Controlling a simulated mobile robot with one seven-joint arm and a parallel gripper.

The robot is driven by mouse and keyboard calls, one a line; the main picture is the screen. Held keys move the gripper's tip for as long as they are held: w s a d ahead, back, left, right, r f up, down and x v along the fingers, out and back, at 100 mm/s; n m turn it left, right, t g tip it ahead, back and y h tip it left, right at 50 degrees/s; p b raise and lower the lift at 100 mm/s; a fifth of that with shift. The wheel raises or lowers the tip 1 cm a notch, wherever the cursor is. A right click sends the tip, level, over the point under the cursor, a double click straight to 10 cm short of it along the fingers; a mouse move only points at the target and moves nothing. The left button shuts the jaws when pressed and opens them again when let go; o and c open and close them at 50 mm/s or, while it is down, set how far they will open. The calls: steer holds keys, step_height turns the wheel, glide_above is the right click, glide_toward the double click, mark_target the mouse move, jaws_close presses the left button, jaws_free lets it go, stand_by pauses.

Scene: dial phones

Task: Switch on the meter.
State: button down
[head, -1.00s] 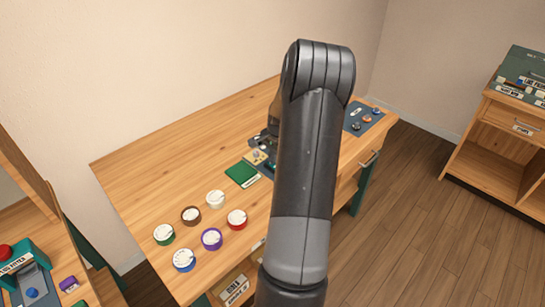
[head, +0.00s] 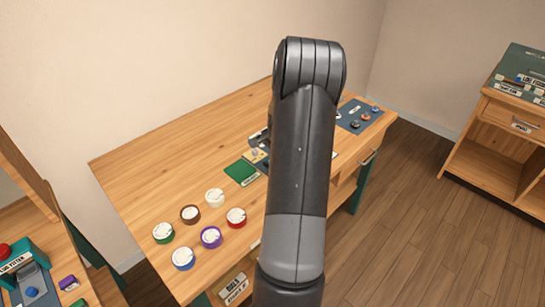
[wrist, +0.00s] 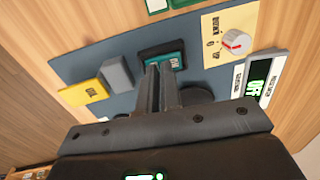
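In the wrist view, a blue-grey panel (wrist: 88,60) lies on the wooden table. A teal piece in a black frame (wrist: 176,60) sits on it, probably a rocker switch. My gripper (wrist: 160,67) is right in front of it, fingers together and nothing between them; I cannot tell if the tips touch it. A display (wrist: 262,72) at right shows green letters that look like OFF. A beige plate with a white, red-marked knob (wrist: 237,42) is beside it. A grey block (wrist: 115,73) and a yellow label (wrist: 85,92) are at left. In the head view my arm hides most of this.
In the head view, several coloured round pots (head: 211,237) stand on the table's front left. A green mat (head: 241,172) lies left of my arm, and a dark mat with small knobs (head: 360,117) at the right end. The table's back left is clear.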

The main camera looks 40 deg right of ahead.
steer(key=shift+s+f, duration=0.1)
steer(key=shift+s, duration=0.05)
step_height(320, 180, up, 14)
steer(key=s, duration=0.1)
steer(key=shift+s, duration=0.4)
steer(key=shift+w, duration=0.1)
steer(key=shift+w+a+t, duration=0.2)
steer(key=shift+w+t, duration=0.1)
stand_by(0.3)
steer(key=w+f, duration=0.1)
steer(key=f, duration=0.8)
steer(key=w+f, duration=0.1)
steer(key=f, duration=0.3)
steer(key=shift+w+f, duration=0.2)
steer(key=shift+w, duration=0.1)
